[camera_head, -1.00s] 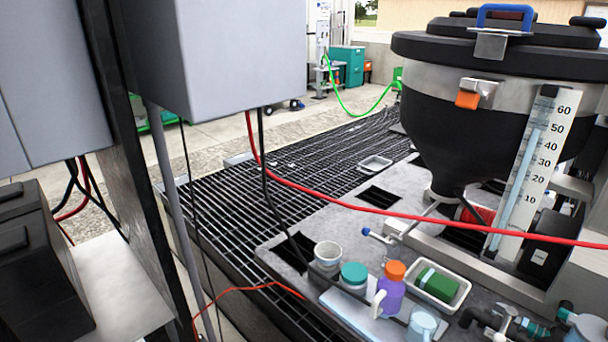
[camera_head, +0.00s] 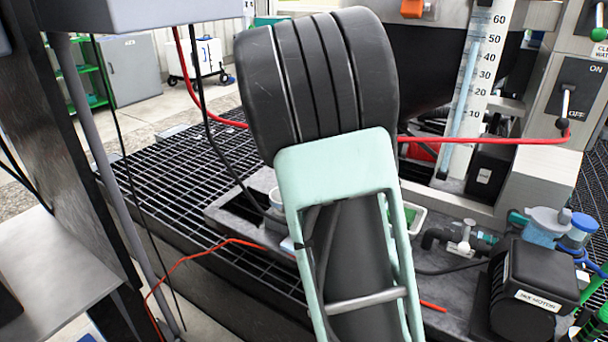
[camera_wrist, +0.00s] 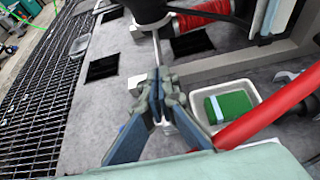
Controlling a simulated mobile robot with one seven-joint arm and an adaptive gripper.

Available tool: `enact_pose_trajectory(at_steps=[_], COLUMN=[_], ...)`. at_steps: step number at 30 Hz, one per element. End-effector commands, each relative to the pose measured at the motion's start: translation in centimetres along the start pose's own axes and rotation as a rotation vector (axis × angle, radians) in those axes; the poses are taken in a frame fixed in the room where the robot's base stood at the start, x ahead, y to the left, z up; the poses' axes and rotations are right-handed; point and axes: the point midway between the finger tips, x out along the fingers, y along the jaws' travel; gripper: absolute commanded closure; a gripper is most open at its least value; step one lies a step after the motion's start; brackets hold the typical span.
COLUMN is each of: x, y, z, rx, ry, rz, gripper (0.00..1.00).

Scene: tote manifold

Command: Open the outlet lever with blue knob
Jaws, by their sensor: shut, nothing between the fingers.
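In the wrist view my gripper (camera_wrist: 159,92) is shut and empty, its grey-blue fingers together just below the black hopper outlet (camera_wrist: 147,10). A thin metal rod (camera_wrist: 157,48) runs from the outlet down to the fingertips. I cannot tell whether the fingertips touch it. The outlet lever's blue knob cannot be made out now; the fingers cover that area in the wrist view. In the head view my own arm hides the gripper, the lever and the lower outlet. Part of the black hopper (camera_head: 432,62) shows behind the arm.
A red hose (camera_wrist: 275,108) crosses close to the right of my gripper. A white tray (camera_wrist: 250,88) with a green sponge (camera_wrist: 230,106) lies on the right. Black grating (camera_wrist: 45,105) spreads on the left. A motor box (camera_head: 533,290) stands at the front right.

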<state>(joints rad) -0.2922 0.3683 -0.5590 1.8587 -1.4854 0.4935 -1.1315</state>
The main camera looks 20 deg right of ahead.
Motion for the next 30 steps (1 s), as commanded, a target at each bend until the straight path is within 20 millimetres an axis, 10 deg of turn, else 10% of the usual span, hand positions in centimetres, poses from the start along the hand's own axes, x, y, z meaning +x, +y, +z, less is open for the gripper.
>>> enact_pose_trajectory(at_steps=[3, 9, 30], x=[-1.5, -3.1, 6.3], y=[5.2, 8.1, 8.3], z=[-8.4, -14.3, -15.3], rx=[-0.016, -0.019, -0.017], ry=[0.052, 0.083, 0.085], rz=[0.006, 0.003, 0.003], gripper=[1.0, 1.0, 1.0])
